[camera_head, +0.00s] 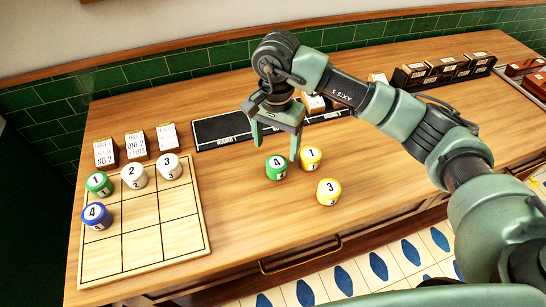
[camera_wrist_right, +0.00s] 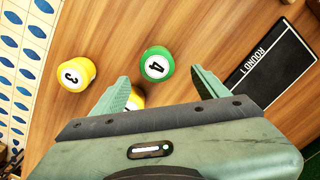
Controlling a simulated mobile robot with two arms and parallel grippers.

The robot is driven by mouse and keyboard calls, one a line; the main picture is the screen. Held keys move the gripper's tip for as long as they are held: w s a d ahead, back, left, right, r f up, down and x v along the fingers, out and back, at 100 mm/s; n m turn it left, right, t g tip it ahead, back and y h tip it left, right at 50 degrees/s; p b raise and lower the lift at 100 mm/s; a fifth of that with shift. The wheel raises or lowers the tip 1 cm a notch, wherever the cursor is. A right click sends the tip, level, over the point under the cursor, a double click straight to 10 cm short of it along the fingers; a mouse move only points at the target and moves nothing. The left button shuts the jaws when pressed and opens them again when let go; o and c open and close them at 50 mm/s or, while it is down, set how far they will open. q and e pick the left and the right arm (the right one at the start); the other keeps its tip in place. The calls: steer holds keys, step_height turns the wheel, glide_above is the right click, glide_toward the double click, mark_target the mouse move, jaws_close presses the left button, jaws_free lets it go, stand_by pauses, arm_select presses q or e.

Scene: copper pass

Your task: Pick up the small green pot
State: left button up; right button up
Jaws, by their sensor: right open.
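A green pot marked 4 (camera_head: 276,168) stands on the wooden counter, left of two yellow pots. Another green pot, marked 1 (camera_head: 99,184), stands on the grid board (camera_head: 185,232). My right gripper (camera_head: 277,148) is open and empty, pointing down above and slightly behind the green 4 pot. In the right wrist view the green 4 pot (camera_wrist_right: 156,65) lies ahead of the gap between the open fingers (camera_wrist_right: 162,80), apart from both. My left gripper is not in view.
A yellow 1 pot (camera_head: 310,158) stands close beside the green 4 pot; a finger partly hides it in the wrist view (camera_wrist_right: 136,98). A yellow 3 pot (camera_head: 328,192) is nearer the front. White pots (camera_head: 134,176) and a blue pot (camera_head: 96,216) are on the board. A black Round 1 panel (camera_head: 222,130) lies behind.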

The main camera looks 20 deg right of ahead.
mark_target(277, 162)
steer(key=f, duration=0.1)
steer(key=s+f+p, duration=0.1)
steer(key=shift+f+p, duration=0.3)
steer(key=shift+f, duration=0.05)
steer(key=f, duration=0.1)
steer(key=f+p, duration=0.1)
steer(key=shift+w+f, duration=0.2)
steer(key=shift+f, duration=0.8)
steer(key=c, duration=1.4)
steer(key=shift+c, duration=1)
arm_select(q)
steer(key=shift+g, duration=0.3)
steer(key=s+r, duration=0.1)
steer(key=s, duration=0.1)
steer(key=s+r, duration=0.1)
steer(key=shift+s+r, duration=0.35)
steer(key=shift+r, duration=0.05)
arm_select(e)
steer(key=shift+r, duration=0.1)
